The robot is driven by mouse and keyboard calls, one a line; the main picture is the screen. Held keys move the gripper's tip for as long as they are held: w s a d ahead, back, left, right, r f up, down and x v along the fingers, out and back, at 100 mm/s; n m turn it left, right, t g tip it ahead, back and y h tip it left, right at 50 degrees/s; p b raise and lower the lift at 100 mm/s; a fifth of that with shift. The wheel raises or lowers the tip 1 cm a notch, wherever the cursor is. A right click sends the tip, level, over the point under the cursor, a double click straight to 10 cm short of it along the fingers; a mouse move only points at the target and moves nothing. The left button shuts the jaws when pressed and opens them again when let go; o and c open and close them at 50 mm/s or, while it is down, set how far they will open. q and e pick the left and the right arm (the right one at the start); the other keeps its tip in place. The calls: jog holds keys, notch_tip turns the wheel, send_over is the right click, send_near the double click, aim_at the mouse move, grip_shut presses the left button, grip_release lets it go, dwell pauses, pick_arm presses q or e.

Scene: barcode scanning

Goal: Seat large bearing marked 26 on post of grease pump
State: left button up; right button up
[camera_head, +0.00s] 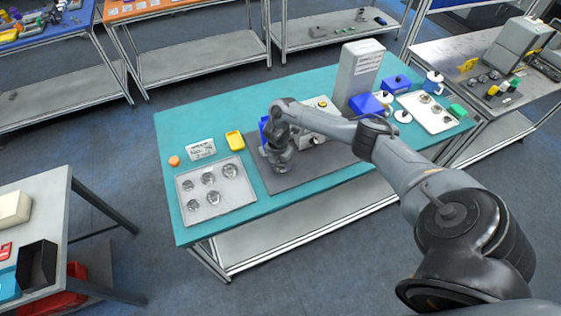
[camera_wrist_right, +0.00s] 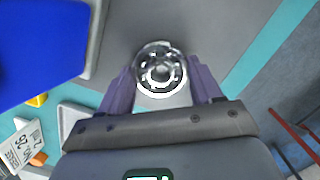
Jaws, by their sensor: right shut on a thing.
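My right gripper (camera_head: 279,165) reaches down over the dark grey mat (camera_head: 262,183) on the teal table. In the right wrist view its two purple fingers (camera_wrist_right: 162,88) are shut on a shiny round bearing (camera_wrist_right: 160,68), one finger on each side. The grip hides the bearing in the head view, and I cannot read a mark on it. A white card (camera_head: 201,149) stands behind the bearing tray; in the wrist view the card (camera_wrist_right: 22,146) reads 26. I cannot tell for sure which object is the grease pump. My left gripper is not in view.
A light tray (camera_head: 183,217) with several bearings lies left of the mat. A yellow bin (camera_head: 235,140) and orange item (camera_head: 174,161) sit behind. A tall grey box (camera_head: 359,72), blue boxes (camera_head: 371,105) and a white tray (camera_head: 447,123) stand at right. A blue object (camera_wrist_right: 40,45) is near the gripper.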

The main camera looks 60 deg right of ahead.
jog(key=shift+f, duration=0.3)
jog(key=o, duration=1.4)
jog(key=shift+o, duration=0.2)
jog(key=shift+r+p, duration=0.65)
jog(key=shift+r, duration=0.15)
notch_tip(320, 180, up, 6)
jog(key=p, duration=0.5)
jog(key=shift+p, duration=0.4)
jog(key=shift+f, duration=0.1)
